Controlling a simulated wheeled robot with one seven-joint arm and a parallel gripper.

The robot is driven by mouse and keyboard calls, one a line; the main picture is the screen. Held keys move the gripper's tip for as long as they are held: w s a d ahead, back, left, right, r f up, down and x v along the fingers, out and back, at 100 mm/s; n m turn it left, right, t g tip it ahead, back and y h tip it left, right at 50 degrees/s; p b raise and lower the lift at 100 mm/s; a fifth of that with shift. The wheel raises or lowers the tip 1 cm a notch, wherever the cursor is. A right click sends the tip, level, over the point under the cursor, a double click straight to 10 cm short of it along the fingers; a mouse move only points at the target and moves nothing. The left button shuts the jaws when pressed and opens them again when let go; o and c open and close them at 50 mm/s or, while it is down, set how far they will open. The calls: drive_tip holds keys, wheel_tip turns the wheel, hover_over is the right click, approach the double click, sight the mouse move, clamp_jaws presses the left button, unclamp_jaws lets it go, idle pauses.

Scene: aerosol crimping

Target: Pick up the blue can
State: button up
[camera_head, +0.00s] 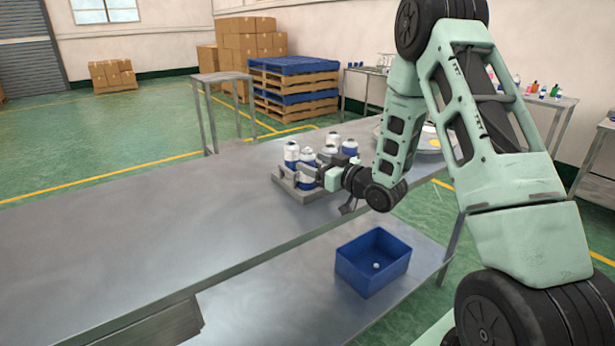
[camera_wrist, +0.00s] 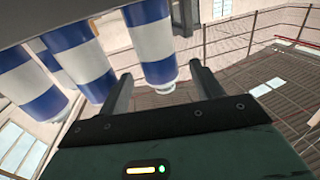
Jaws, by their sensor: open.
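Several blue-and-white cans, one of them at the front (camera_head: 308,168), stand upright in a grey holder (camera_head: 301,193) on the metal table. My gripper (camera_head: 322,178) is at the holder's right side, low and close to the front can. In the wrist view the cans appear upside down. One can (camera_wrist: 152,42) lies between and just beyond the two fingers of my open gripper (camera_wrist: 161,74). More cans, such as this one (camera_wrist: 78,55), stand to its left. Both fingers look clear of the can, though contact is hard to judge.
A blue bin (camera_head: 372,262) with a small white item inside sits on a lower surface in front. The long metal table (camera_head: 150,235) is bare to the left. A round tray (camera_head: 425,143) lies behind my arm. Pallets (camera_head: 293,90) stand farther back.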

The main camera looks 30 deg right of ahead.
sight(302, 157)
drive_tip(key=x, duration=0.5)
drive_tip(key=shift+p, duration=0.35)
clamp_jaws()
